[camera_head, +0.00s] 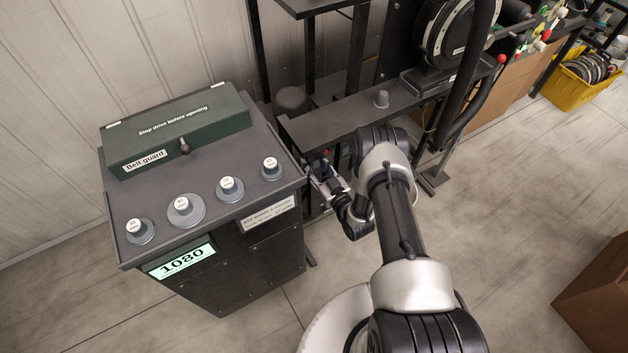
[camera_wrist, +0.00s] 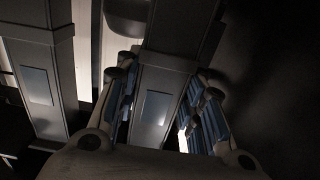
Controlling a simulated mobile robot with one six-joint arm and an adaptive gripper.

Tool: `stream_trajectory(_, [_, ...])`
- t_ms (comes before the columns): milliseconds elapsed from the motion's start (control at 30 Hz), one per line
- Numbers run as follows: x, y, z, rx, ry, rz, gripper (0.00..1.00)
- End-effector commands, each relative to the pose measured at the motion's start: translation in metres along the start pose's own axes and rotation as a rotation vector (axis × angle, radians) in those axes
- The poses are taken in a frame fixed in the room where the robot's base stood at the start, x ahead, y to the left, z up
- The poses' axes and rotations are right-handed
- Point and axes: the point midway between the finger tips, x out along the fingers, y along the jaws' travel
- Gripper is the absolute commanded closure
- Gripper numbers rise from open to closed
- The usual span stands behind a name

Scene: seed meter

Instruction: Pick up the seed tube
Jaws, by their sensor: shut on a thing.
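The seed tube (camera_wrist: 165,75) is a dark grey, square-sided tube with a collar and a paler patch, in the middle of the wrist view. My gripper (camera_wrist: 165,103) has its blue-padded fingers on either side of it and is shut on it. In the head view my gripper (camera_head: 327,182) is low beside the right side of the dark cabinet, under the front end of a dark beam. The tube cannot be made out clearly there. Its lower end is hidden behind the gripper body in the wrist view.
A similar dark tube (camera_wrist: 40,85) stands close on the left. The cabinet (camera_head: 245,255) with knobs and a 1080 display is left of my gripper. The dark beam (camera_head: 345,125) runs above it. Open floor (camera_head: 510,190) lies right; a cardboard box (camera_head: 600,300) stands there.

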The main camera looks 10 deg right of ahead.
Motion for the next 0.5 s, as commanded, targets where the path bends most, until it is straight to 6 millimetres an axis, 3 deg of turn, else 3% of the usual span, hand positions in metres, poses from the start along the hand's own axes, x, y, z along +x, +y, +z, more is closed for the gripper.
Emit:
stream_trajectory(167, [-0.0002,-0.0001,0.0003,0.0,-0.001,0.0,1.0])
stream_trajectory(500, [0.0001,0.0001,-0.0003,0.0,0.001,0.0,1.0])
